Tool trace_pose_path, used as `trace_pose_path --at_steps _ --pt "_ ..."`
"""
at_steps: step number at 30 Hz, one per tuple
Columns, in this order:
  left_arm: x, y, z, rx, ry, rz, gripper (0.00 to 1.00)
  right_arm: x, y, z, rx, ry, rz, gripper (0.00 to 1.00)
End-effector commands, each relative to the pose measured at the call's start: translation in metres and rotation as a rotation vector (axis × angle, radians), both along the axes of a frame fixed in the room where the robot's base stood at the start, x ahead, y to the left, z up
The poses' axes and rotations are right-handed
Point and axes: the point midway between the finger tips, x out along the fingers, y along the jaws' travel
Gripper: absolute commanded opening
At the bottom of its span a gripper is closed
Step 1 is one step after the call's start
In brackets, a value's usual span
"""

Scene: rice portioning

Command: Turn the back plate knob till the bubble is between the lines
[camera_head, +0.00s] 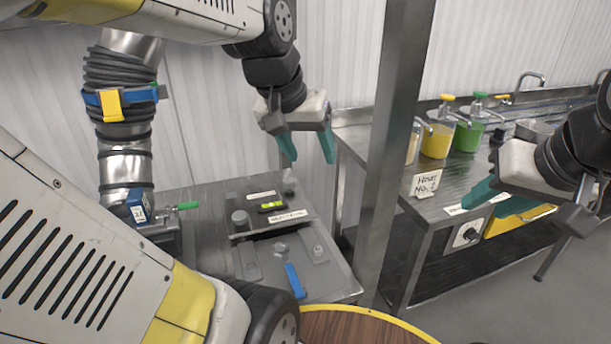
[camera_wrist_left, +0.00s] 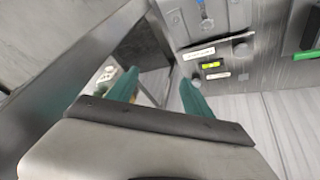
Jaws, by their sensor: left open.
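A bubble level with a yellow-green vial (camera_head: 271,205) sits on the metal bench plate between two white labels. It also shows in the left wrist view (camera_wrist_left: 210,65). The bubble and lines are too small to tell apart. A small knob (camera_head: 289,181) stands at the plate's back right, and a grey cylinder (camera_head: 240,220) stands left of the level. The labels are unreadable, so I cannot tell which is the back plate knob. My left gripper (camera_head: 307,150) is open and empty above the back of the bench. My right gripper (camera_head: 488,207) is open and empty over the right counter.
A large steel pipe (camera_head: 126,170) stands at the left and a metal post (camera_head: 390,140) at the right.

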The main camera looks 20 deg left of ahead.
Motion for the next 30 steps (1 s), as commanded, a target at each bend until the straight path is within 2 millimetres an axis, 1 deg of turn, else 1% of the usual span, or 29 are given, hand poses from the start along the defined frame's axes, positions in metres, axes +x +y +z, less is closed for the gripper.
trace_pose_path --at_steps 1,5,6,8,9,14,17,18,21,24,27,30 --pt "0.018 0.006 -0.001 0.006 0.032 0.013 0.59 0.000 0.000 0.000 0.000 0.000 0.000 0.39" --pt "0.059 0.023 -0.007 0.026 0.100 0.043 0.59 0.000 0.000 0.000 0.000 0.000 0.000 0.39" --pt "0.071 0.028 -0.011 0.031 0.122 0.052 0.59 0.000 0.000 0.000 0.000 0.000 0.000 0.39" --pt "0.090 0.036 -0.017 0.038 0.154 0.065 0.59 0.000 0.000 0.000 0.000 0.000 0.000 0.39" --pt "0.103 0.043 -0.023 0.043 0.174 0.075 0.59 0.000 0.000 0.000 0.000 0.000 0.000 0.39" --pt "0.150 0.068 -0.052 0.062 0.259 0.112 0.59 0.000 0.000 0.000 0.000 0.000 0.000 0.39" --pt "0.178 0.085 -0.076 0.073 0.312 0.135 0.59 0.000 0.000 0.000 0.000 0.000 0.000 0.39" --pt "0.188 0.092 -0.087 0.077 0.334 0.142 0.59 0.000 0.000 0.000 0.000 0.000 0.000 0.39" --pt "0.209 0.108 -0.115 0.086 0.383 0.163 0.59 0.000 0.000 0.000 0.000 0.000 0.000 0.39" --pt "0.224 0.122 -0.139 0.094 0.424 0.178 0.59 0.000 0.000 0.000 0.000 0.000 0.000 0.39" --pt "0.234 0.131 -0.157 0.098 0.449 0.188 0.59 0.000 0.000 0.000 0.000 0.000 0.000 0.39" --pt "0.238 0.136 -0.166 0.100 0.462 0.194 0.59 0.000 0.000 0.000 0.000 0.000 0.000 0.39"
